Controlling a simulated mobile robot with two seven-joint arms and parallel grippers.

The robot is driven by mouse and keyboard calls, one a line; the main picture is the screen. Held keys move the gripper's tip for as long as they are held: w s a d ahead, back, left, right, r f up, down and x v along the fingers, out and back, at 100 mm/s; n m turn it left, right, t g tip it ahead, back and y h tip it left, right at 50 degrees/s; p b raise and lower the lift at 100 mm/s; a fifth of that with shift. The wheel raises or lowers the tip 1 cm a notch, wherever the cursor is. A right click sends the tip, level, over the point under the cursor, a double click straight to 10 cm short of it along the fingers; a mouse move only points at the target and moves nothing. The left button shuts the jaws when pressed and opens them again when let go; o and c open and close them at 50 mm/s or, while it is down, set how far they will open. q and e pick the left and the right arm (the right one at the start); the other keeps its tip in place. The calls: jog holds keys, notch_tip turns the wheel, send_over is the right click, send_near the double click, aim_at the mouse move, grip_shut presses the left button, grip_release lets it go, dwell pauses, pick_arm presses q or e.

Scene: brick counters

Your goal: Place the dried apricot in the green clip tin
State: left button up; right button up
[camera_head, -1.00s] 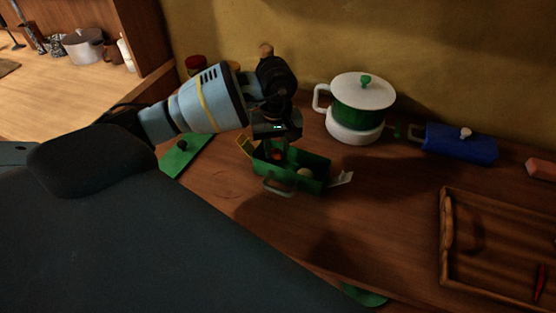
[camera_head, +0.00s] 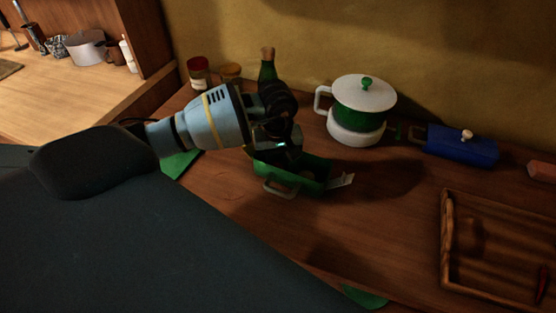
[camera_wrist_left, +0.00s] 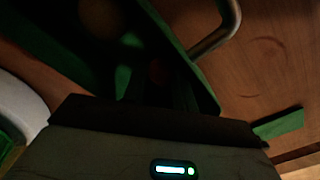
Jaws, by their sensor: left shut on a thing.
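The green clip tin (camera_head: 312,183) stands open on the brown counter, with a metal handle at its front and a pale clip flap at its right end. My left gripper (camera_head: 281,158) reaches down over the tin, its fingertips hidden there by the tin and the hand. In the left wrist view the gripper (camera_wrist_left: 155,82) is inside or just above the green tin (camera_wrist_left: 205,85). A round brownish thing (camera_wrist_left: 100,18) lies in the tin. My right gripper is not in view.
A white-and-green lidded pot (camera_head: 359,117) and a blue box (camera_head: 460,145) stand behind to the right. A wooden tray (camera_head: 447,235) is at the right. The counter before the tin is clear.

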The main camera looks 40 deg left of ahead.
aim_at(278, 165)
pick_arm(q)
jog(key=o, duration=0.9)
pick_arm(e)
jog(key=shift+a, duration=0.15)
pick_arm(q)
jog(key=shift+o, duration=0.2)
jog(key=shift+r, duration=0.5)
notch_tip(278, 165, up, 11)
jog(key=p, duration=0.3)
jog(key=shift+r, duration=0.15)
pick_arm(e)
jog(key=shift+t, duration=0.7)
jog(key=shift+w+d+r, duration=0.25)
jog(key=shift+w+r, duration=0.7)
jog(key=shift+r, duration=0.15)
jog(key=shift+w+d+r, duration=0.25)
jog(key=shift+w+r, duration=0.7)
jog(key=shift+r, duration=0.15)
